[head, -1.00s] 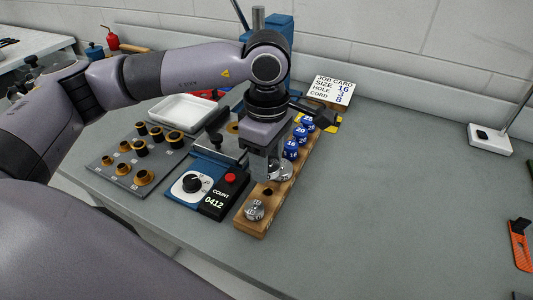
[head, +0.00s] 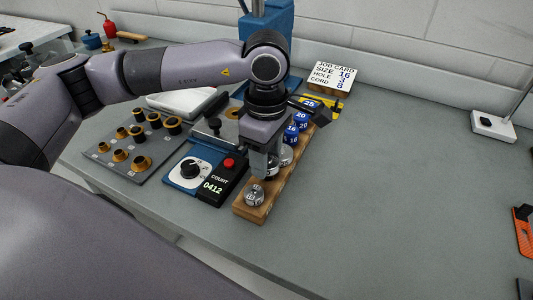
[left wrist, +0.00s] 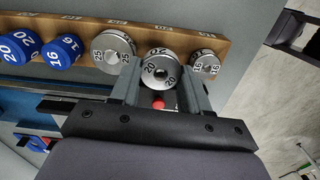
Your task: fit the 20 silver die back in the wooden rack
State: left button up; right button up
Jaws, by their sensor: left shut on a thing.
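The wooden rack (head: 291,172) lies lengthwise on the bench. My left gripper (head: 269,174) is over its near part, pointing down. In the left wrist view, my left gripper (left wrist: 160,84) is shut on the 20 silver die (left wrist: 160,69), one finger on each side. The die is in line with the rack's row, between the 25 silver die (left wrist: 112,52) and the 16 silver die (left wrist: 205,64). I cannot tell whether it sits in its hole or just above; that hole is hidden. My right gripper is not in view.
Several blue dies (head: 298,124) fill the rack's far part. The counter box (head: 213,186) and blue press (head: 271,45) stand left of and behind the rack. A grey plate with brass bushings (head: 126,147) is further left.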

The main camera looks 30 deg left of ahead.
pick_arm(q)
jog(key=shift+f+b, duration=0.5)
jog(key=shift+f, duration=0.05)
jog(key=shift+r, duration=0.5)
jog(key=shift+f+b, duration=0.35)
jog(key=shift+f, duration=0.15)
jog(key=shift+r, duration=0.45)
dwell(0.5)
jog(key=shift+f+b, duration=0.3)
jog(key=shift+f, duration=0.1)
jog(key=shift+r, duration=0.45)
dwell(0.3)
jog(key=o, duration=1.4)
jog(key=shift+c, duration=0.2)
